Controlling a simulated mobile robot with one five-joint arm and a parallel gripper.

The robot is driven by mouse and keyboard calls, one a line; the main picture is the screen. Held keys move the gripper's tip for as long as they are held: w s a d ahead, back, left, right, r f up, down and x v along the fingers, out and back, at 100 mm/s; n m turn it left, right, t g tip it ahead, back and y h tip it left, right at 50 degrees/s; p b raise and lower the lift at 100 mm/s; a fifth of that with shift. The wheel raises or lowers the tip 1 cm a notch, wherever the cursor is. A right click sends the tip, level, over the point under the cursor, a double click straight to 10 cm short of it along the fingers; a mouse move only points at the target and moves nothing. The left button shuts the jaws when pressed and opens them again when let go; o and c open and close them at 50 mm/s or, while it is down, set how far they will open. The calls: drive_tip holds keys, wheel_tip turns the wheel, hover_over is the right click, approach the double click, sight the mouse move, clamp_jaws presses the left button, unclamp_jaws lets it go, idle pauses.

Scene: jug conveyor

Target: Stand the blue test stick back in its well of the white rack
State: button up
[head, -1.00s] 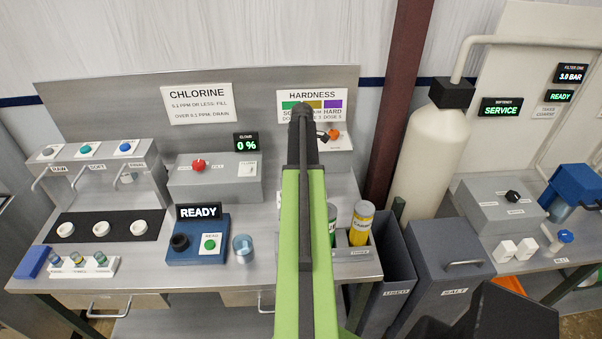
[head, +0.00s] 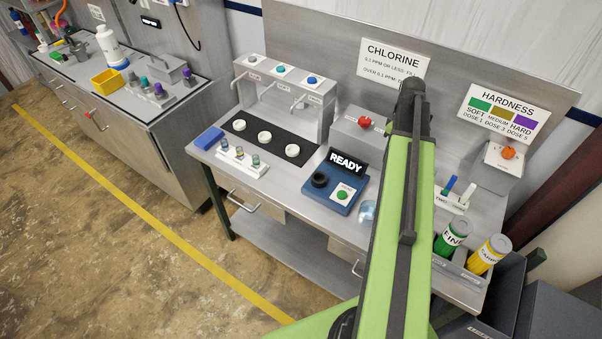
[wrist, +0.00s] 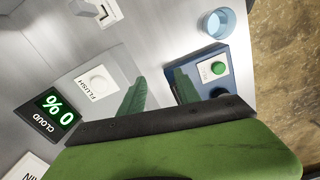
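A blue stick (head: 450,186) shows upright at the small white rack (head: 441,201) on the right of the bench, just right of my arm in the head view. A white stick (head: 466,195) stands beside it. I cannot tell whether the blue stick's foot is inside a well, and my arm covers the rack's left part. My gripper (head: 411,88) is seen from behind in the head view, apart from the sticks. In the wrist view its two green fingers (wrist: 158,90) are spread with nothing seen between them. Neither stick shows in the wrist view.
A blue reader (head: 337,183) and a clear cup (head: 367,210) stand left of my arm. A white vial holder (head: 243,162) sits at the bench's front left. Green (head: 452,236) and yellow (head: 487,254) tubs stand at the front right. The floor left of the bench is clear.

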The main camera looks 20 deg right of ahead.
drive_tip(key=w+a+m, duration=0.2)
drive_tip(key=a+m, duration=0.2)
drive_tip(key=a, duration=3.5)
drive_tip(key=shift+a+m, duration=0.4)
wheel_tip(320, 180, down, 14)
drive_tip(key=b, duration=1.4)
drive_tip(key=shift+f+b, duration=0.25)
drive_tip(key=shift+b, duration=0.05)
drive_tip(key=shift+w+d, duration=0.1)
